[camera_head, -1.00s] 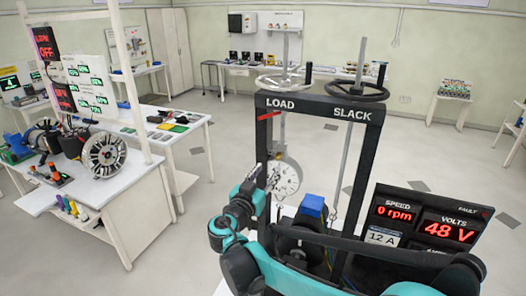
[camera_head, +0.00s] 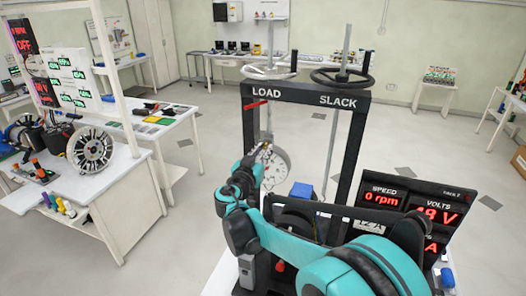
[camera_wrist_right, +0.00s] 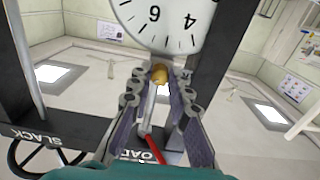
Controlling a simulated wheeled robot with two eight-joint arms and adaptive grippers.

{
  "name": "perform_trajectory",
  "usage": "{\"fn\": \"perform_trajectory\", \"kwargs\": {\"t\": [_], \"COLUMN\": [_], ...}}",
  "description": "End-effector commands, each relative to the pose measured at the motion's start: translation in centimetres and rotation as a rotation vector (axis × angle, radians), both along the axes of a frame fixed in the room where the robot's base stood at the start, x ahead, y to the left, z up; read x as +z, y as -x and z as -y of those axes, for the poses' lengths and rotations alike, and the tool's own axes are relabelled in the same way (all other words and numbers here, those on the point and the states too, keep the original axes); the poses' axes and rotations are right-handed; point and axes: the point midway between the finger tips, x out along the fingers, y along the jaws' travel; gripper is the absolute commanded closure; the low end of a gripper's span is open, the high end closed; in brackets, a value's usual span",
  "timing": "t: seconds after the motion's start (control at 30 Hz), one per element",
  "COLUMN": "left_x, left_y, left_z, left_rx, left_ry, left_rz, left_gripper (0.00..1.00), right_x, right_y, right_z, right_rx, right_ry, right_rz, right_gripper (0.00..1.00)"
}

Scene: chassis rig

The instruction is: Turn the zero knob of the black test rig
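The black test rig (camera_head: 362,130) stands in front of me, with LOAD and SLACK on its top beam. Its white round dial (camera_head: 277,167) hangs inside the frame, partly covered by my right gripper (camera_head: 263,152). In the right wrist view the dial (camera_wrist_right: 165,22) appears upside down at the top. A small brass knob (camera_wrist_right: 159,74), apparently the zero knob, sits at the dial's edge. My right gripper (camera_wrist_right: 162,76) is open, with its fingertips on either side of the knob. Gaps seem to show on both sides; contact is not clear. My left gripper is not in view.
Two handwheels, one pale (camera_head: 270,72) and one black (camera_head: 343,78), top the rig. A display panel (camera_head: 415,208) reading 0 rpm and 48 V stands at right, partly behind my arm. A white bench (camera_head: 120,178) with a motor wheel stands left. Clear floor lies behind.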

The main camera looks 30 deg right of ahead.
Motion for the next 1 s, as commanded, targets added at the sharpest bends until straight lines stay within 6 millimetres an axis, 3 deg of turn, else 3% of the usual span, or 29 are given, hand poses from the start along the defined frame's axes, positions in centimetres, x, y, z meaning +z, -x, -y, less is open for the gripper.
{"fn": "perform_trajectory", "kwargs": {"t": [0.53,0.57,0.63,1.0], "left_x": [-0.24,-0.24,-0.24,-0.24], "left_y": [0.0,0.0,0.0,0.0], "left_z": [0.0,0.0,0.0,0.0], "left_rx": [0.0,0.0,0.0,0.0], "left_ry": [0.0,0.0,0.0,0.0], "left_rz": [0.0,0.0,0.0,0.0], "left_gripper": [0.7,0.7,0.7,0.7], "right_x": [0.01,0.01,0.01,0.02], "right_y": [0.01,0.01,0.01,0.22], "right_z": [-0.01,-0.01,-0.01,-0.35], "right_rx": [0.0,0.0,0.0,0.002], "right_ry": [0.053,0.053,0.053,0.052], "right_rz": [-0.062,-0.062,-0.062,-0.061], "right_gripper": [1.0,0.79,0.61,0.61]}}
